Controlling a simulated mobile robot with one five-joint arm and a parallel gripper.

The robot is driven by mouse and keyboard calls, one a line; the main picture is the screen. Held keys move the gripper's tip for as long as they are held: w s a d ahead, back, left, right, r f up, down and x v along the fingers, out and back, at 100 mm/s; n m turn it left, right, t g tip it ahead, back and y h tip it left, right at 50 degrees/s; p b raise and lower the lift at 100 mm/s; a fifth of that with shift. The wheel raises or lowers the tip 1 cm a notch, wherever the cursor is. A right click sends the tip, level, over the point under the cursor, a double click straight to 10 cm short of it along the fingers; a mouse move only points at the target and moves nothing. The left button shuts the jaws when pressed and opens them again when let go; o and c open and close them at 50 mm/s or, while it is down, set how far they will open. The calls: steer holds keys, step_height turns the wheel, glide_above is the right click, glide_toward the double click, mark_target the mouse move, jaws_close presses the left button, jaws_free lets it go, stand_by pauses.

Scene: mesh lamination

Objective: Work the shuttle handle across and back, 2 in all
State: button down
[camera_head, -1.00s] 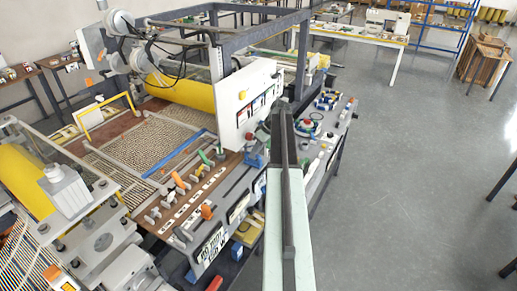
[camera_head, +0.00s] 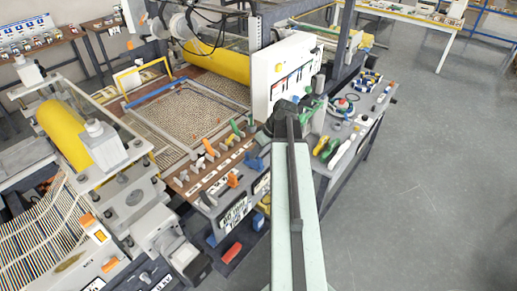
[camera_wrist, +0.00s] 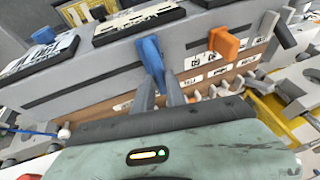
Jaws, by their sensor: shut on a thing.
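In the wrist view a blue handle (camera_wrist: 151,54) stands up from the grey machine front, between the two grey fingers of my gripper (camera_wrist: 160,82). My gripper is shut on this blue handle, seemingly the shuttle handle; no label confirms it. In the head view my gripper (camera_head: 283,112) is at the machine's front edge beside the white panel, and my arm hides the handle. A blue bar (camera_head: 155,92) lies across the mesh frame at its far left side. The beige mesh (camera_head: 203,118) lies flat to the right of the bar.
An orange handle (camera_wrist: 224,42) stands close to the right of my fingers. The white panel (camera_head: 290,70) rises just behind my gripper. Several small levers line the brown strip (camera_head: 215,165). Open grey floor (camera_head: 430,170) lies to the right.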

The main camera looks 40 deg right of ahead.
steer(key=shift+a, duration=0.35)
steer(key=c, duration=1.4)
jaws_free()
steer(key=shift+a, duration=0.1)
steer(key=shift+o, duration=0.2)
steer(key=shift+d, duration=0.2)
steer(key=shift+r+p, duration=0.3)
steer(key=shift+r, duration=0.05)
steer(key=p+v, duration=0.6)
steer(key=v, duration=0.1)
steer(key=shift+s+d, duration=0.15)
